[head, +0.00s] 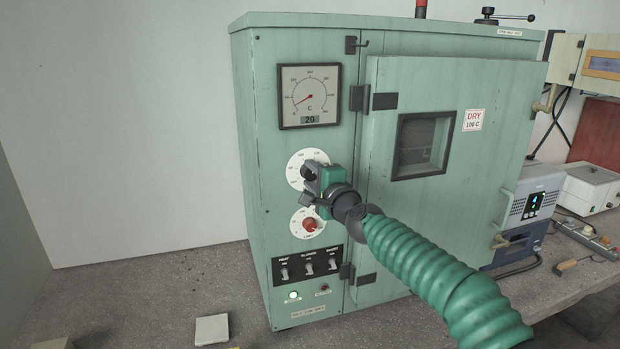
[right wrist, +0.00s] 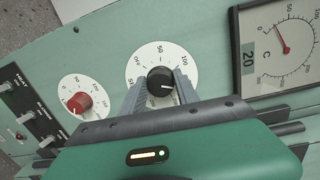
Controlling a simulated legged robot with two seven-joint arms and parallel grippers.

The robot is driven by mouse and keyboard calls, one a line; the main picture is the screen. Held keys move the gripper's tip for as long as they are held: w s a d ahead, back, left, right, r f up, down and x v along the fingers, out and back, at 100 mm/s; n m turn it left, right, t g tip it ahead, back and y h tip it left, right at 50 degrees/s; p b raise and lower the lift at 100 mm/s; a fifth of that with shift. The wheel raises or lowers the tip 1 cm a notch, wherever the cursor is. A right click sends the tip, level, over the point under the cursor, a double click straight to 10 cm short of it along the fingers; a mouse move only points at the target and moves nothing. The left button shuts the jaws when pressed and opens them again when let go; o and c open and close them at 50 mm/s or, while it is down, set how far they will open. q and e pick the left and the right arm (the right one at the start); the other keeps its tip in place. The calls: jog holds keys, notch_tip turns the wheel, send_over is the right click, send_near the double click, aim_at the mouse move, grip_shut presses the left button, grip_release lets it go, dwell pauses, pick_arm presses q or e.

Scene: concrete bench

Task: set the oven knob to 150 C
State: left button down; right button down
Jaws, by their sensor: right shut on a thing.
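The green oven (head: 340,80) has a black knob (right wrist: 160,80) on a white dial (right wrist: 143,60), the upper of two dials on its left panel. My right gripper (head: 308,184) is at this dial with its two grey fingers on either side of the black knob, shut on it. In the right wrist view a short white line on the knob points to picture right; 50 and 100 are readable, but the value at the line is not clear. In the head view my gripper hides part of the dial. My left gripper is not in view.
A temperature gauge (head: 310,95) above shows 20. The oven door (head: 480,180) is shut, right of the panel.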

jog(key=shift+w+d, duration=0.1)
jog(key=shift+d, duration=0.2)
jog(key=c, duration=1.3)
grip_release()
jog(key=o, duration=0.4)
jog(key=shift+d+f, duration=0.1)
jog(key=shift+d, duration=0.05)
jog(key=shift+s+b, duration=0.3)
jog(key=shift+b, duration=0.05)
jog(key=b+v, duration=1.2)
jog(key=v, duration=0.4)
jog(key=shift+b, duration=0.4)
